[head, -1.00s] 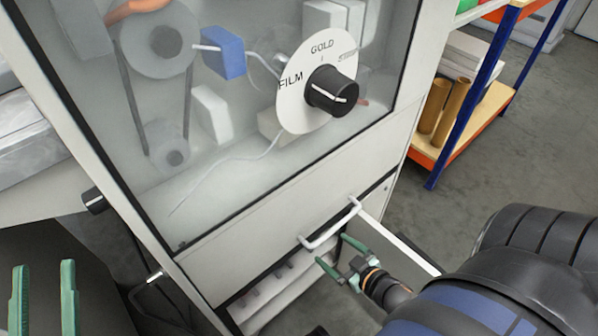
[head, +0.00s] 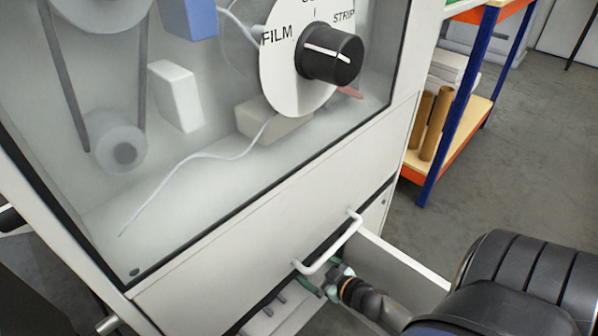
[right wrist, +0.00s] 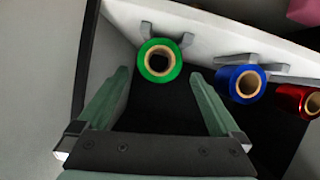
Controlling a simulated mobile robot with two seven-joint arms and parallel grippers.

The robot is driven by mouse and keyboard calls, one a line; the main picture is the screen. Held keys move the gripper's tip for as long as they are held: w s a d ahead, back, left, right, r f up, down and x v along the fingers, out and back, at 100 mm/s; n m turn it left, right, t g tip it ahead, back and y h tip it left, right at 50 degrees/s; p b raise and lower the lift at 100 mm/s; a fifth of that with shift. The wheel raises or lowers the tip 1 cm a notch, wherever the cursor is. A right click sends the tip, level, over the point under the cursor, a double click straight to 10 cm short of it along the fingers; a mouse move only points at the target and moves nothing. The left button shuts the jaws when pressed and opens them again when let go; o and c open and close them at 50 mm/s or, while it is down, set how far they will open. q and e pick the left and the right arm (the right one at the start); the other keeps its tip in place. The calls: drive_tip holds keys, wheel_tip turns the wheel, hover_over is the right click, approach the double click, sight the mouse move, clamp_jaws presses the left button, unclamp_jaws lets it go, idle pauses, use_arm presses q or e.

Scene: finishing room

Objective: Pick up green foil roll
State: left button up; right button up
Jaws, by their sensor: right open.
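In the right wrist view the green foil roll (right wrist: 159,76) is seen end-on, with a pale core, in a grey holder at the wall of an open drawer. My right gripper (right wrist: 159,84) is open and empty, with one green finger on each side of the roll in the picture. The green roll does not show in the head view. My left gripper is not in view.
A blue roll (right wrist: 240,92) and a red roll (right wrist: 294,98) sit to the right of the green one. The machine's window and black dial knob (head: 330,53) are above the drawer. A shelf rack (head: 450,140) with cardboard tubes stands right; the floor between is clear.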

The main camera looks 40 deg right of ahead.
drive_tip(key=b+x, duration=0.1)
drive_tip(key=x, duration=0.1)
drive_tip(key=b+x, duration=0.1)
drive_tip(key=x, duration=0.1)
drive_tip(key=shift+s+d+f, duration=0.1)
drive_tip(key=shift+s+f, duration=0.05)
drive_tip(key=shift+f, duration=0.15)
drive_tip(key=shift+w+f, duration=0.15)
drive_tip(key=shift+w, duration=0.4)
drive_tip(key=shift+c, duration=0.2)
drive_tip(key=c, duration=1.3)
drive_tip(key=shift+c, duration=0.2)
